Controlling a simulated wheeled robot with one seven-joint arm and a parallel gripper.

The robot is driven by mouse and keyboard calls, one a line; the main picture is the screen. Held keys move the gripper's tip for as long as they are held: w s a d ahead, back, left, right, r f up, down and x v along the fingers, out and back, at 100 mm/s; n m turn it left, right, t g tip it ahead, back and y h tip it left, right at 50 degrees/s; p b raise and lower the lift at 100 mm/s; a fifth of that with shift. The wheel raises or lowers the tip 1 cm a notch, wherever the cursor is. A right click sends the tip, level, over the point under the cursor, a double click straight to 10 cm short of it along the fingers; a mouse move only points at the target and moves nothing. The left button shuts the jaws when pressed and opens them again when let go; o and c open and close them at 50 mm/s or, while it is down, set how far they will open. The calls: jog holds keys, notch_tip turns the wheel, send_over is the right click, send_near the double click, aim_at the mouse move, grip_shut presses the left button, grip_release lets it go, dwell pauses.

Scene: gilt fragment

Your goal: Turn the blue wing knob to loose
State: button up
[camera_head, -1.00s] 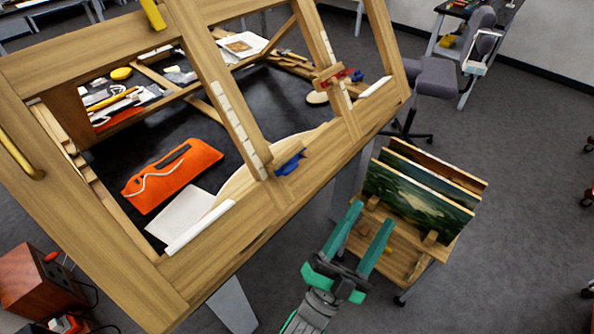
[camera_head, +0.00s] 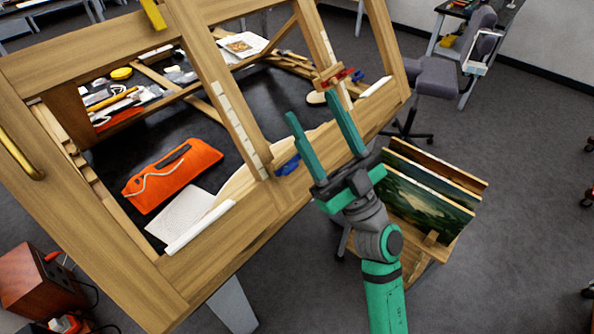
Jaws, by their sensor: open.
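The blue wing knob (camera_head: 287,166) sits on the front rail of the wooden frame (camera_head: 235,239), at the foot of a slanted wooden bar. Part of it is hidden behind my gripper's left finger. My gripper (camera_head: 318,116) is open and empty, with its two teal fingers pointing up and away over the front rail, just right of the blue knob. I cannot tell whether the left finger touches the knob.
A second bar with a red knob (camera_head: 345,75) stands to the right, beyond my fingertips. An orange pouch (camera_head: 172,175) lies on the black table surface inside the frame. A cart with paintings (camera_head: 424,201) stands close to my arm's right.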

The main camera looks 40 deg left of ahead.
notch_tip(320, 180, down, 9)
jog(key=w+a+g+h, duration=0.1)
jog(key=g+h, duration=0.2)
jog(key=h, duration=0.2)
jog(key=m+h, duration=0.2)
jog(key=h, duration=0.2)
send_near(293, 169)
jog(key=a, duration=0.8)
jog(key=shift+w+a+r, duration=0.1)
jog(key=shift+w+a, duration=0.2)
jog(key=shift+w, duration=0.1)
jog(key=shift+s+a, duration=0.15)
jog(key=c, duration=1.1)
